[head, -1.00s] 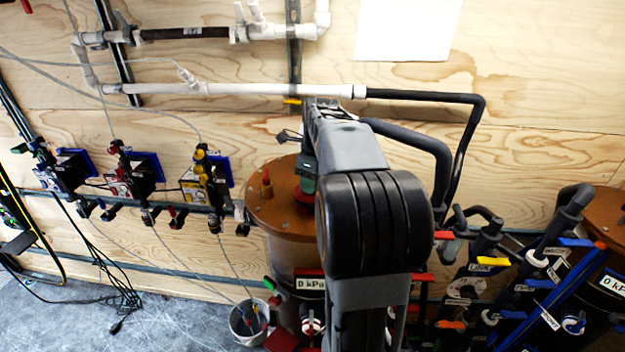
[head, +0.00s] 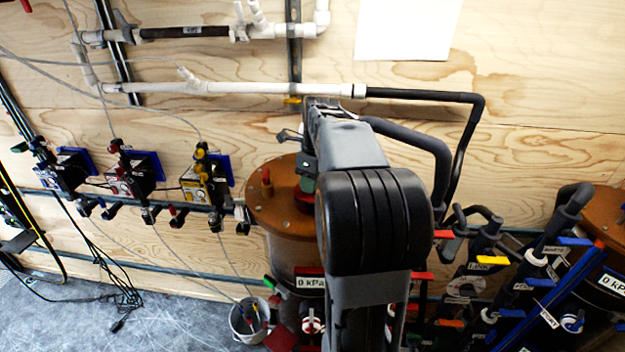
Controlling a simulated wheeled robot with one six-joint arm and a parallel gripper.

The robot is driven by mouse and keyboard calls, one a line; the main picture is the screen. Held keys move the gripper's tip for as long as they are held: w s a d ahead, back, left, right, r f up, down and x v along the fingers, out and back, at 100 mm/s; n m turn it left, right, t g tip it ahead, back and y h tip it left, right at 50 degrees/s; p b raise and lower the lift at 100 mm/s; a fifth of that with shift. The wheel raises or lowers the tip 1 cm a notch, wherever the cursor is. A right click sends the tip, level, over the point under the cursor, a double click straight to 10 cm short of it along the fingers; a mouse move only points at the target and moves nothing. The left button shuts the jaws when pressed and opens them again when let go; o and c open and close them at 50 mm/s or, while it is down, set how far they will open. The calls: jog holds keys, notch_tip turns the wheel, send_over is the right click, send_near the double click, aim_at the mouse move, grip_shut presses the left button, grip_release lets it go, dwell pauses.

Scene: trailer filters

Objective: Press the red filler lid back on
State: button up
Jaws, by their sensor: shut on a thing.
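The brown round tank top (head: 262,211) is just left of centre in the head view, on a clear cylinder. A small red piece (head: 303,196), which looks like the filler lid, shows at the tank top beside my arm. My gripper (head: 306,184) points down over it, partly seen as a dark and greenish shape directly above the red piece. It is shut on the red lid. My arm covers the right part of the tank top and most of the fingers. I cannot tell whether the lid is seated or slightly raised.
An orange-red fitting (head: 266,181) stands up on the tank top left of my gripper. A black pipe (head: 415,143) runs close behind my arm on the right. Coloured valves (head: 487,262) crowd the lower right. A bucket (head: 248,322) stands on the floor at the tank's left.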

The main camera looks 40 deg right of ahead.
jog(key=o, duration=1)
jog(key=shift+o, duration=0.4)
jog(key=o, duration=0.4)
jog(key=shift+r, duration=3.5)
jog(key=shift+c, duration=0.4)
